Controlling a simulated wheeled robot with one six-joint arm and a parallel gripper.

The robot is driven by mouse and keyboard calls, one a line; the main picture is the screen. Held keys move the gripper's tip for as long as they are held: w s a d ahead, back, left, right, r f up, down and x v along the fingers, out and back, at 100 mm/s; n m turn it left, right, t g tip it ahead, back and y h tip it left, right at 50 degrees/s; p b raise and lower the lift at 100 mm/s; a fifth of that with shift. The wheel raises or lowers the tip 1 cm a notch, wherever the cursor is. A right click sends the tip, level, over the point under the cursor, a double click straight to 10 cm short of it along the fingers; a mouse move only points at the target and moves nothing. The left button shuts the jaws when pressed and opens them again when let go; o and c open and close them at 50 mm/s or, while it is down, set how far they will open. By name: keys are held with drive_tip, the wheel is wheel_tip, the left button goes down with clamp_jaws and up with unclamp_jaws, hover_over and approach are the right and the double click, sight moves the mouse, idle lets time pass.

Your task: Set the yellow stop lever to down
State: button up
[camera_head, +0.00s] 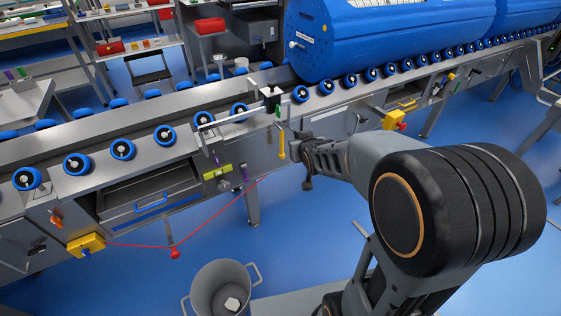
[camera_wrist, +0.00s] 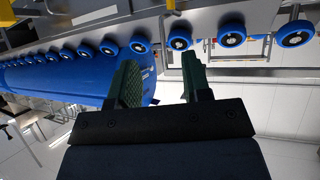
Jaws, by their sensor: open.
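The yellow stop lever (camera_head: 282,144) is a thin yellow bar at the front edge of the roller conveyor, below a small black-topped stop unit (camera_head: 271,97). Its thicker end is lowest in the head view; I cannot tell whether it hangs straight down or sticks out from the conveyor. My gripper (camera_head: 304,160) is just right of the lever in the head view, apart from it as far as I can see. In the wrist view my gripper (camera_wrist: 160,80) has its two green-padded fingers spread with nothing between them. The lever cannot be made out clearly there.
A large blue tub (camera_head: 375,40) lies on the conveyor (camera_head: 75,208) behind my gripper. Yellow boxes (camera_head: 87,244) and (camera_head: 393,120) are on the conveyor's front. A red cord (camera_head: 215,221) hangs below the lever. A grey bin (camera_head: 221,285) stands on the blue floor.

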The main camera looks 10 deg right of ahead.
sight(282, 148)
drive_tip(key=w+f+n+t+y+b, duration=0.1)
drive_tip(key=w+f+t+b, duration=0.25)
drive_tip(key=f+b, duration=0.4)
drive_tip(key=w+f+t+y+b, duration=0.1)
drive_tip(key=w+f+t+b, duration=0.3)
drive_tip(key=f, duration=0.6)
drive_tip(key=shift+g, duration=0.65)
drive_tip(key=w+b, duration=0.1)
drive_tip(key=w, duration=0.3)
drive_tip(key=w+a+b, duration=0.1)
drive_tip(key=w, duration=0.4)
drive_tip(key=w+a+b, duration=0.1)
drive_tip(key=w+b, duration=0.1)
drive_tip(key=w, duration=0.3)
drive_tip(key=shift+c, duration=0.2)
clamp_jaws()
